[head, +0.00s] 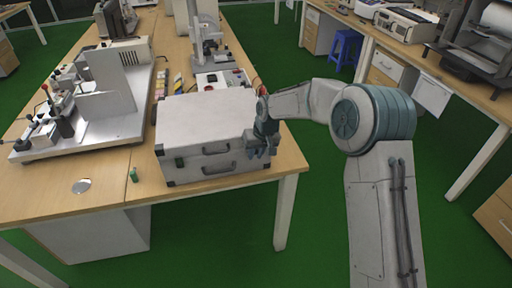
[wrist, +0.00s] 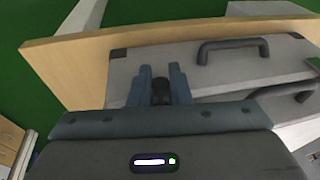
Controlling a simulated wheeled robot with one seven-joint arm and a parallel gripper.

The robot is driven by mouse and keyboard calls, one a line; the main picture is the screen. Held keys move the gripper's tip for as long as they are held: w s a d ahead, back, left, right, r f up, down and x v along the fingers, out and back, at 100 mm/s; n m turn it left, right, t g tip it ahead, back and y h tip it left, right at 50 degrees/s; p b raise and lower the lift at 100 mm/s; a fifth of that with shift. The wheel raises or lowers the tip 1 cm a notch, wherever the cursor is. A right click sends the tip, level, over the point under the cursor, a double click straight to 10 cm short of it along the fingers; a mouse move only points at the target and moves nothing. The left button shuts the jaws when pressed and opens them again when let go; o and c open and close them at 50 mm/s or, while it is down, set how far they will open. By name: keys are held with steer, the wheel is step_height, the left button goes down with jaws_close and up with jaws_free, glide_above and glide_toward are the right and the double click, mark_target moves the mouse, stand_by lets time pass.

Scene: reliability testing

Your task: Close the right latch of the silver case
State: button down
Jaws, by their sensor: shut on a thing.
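The silver case (head: 205,118) sits closed on the wooden table near its front right corner. Its front has two dark handles, an upper one (head: 216,147) and a lower one (head: 219,170), and a dark left latch (head: 180,162). My gripper (head: 260,150) is at the right end of the case front and hides that part in the head view. In the wrist view, my two fingers (wrist: 160,84) point at the case (wrist: 208,72) and are shut on a small black piece, the right latch (wrist: 160,90). Its exact angle is hard to tell.
The wooden table (head: 90,205) has a small green object (head: 134,175) and a round silver disc (head: 82,186) left of the case. A metal fixture (head: 110,90) stands at the left, and an instrument stand (head: 207,45) stands behind the case. Green floor lies right of the table.

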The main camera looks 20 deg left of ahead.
steer(key=shift+g, duration=0.3)
steer(key=c, duration=1.4)
jaws_free()
steer(key=shift+a, duration=0.1)
steer(key=shift+r, duration=0.1)
steer(key=v, duration=1.3)
steer(key=shift+s+r+b, duration=0.15)
steer(key=shift+r+b, duration=0.15)
steer(key=shift+r, duration=0.1)
